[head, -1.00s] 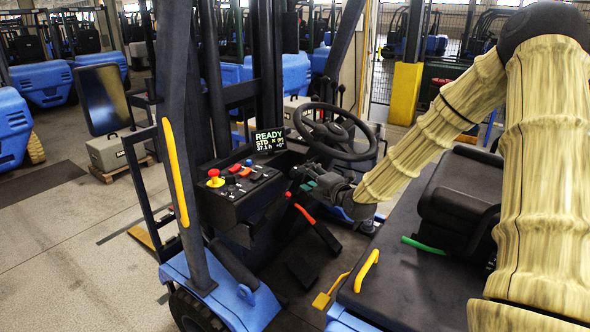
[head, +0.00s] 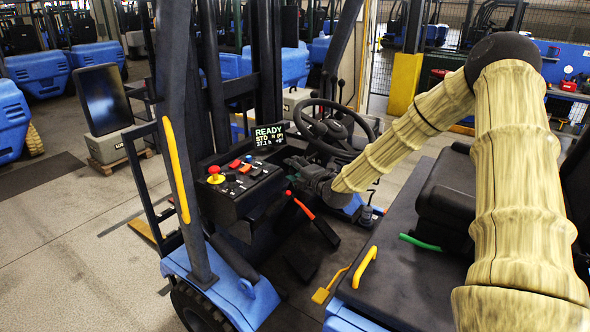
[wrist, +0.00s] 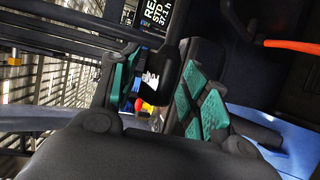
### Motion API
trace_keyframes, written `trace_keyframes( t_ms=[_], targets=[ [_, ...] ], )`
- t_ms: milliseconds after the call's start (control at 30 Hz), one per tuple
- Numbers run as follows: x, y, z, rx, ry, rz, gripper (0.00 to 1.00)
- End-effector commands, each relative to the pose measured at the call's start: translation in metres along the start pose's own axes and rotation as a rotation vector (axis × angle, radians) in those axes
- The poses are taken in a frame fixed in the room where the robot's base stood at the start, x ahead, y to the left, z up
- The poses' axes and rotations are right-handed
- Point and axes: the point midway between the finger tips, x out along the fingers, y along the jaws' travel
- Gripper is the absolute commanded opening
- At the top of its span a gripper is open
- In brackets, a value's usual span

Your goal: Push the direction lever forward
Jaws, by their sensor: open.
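My gripper (head: 300,172) is open beside the steering column, left of and below the steering wheel (head: 352,147) in the head view. In the wrist view my gripper (wrist: 160,90) shows two fingers with teal pads, spread apart. A black piece with white marks (wrist: 163,82) stands in the gap between them and looks like the direction lever. I cannot tell whether a finger touches it. In the head view the lever is not clear behind my gripper. The display (head: 269,136) reads READY and STD; its small letters are hard to read.
A console (head: 240,190) with a red knob and several switches lies left of my gripper. The black seat (head: 447,200) is at the right.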

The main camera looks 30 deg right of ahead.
Motion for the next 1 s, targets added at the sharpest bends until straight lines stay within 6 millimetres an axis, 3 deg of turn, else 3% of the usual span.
trace_keyframes(
  t_ms=[200,467,1000],
  targets=[
    [0.0,0.0,0.0,0.0,0.0,0.0,0.46],
    [0.0,0.0,0.0,0.0,0.0,0.0,0.0],
    [0.013,0.001,-0.016,0.01,-0.001,-0.012,0.0]
  ],
)
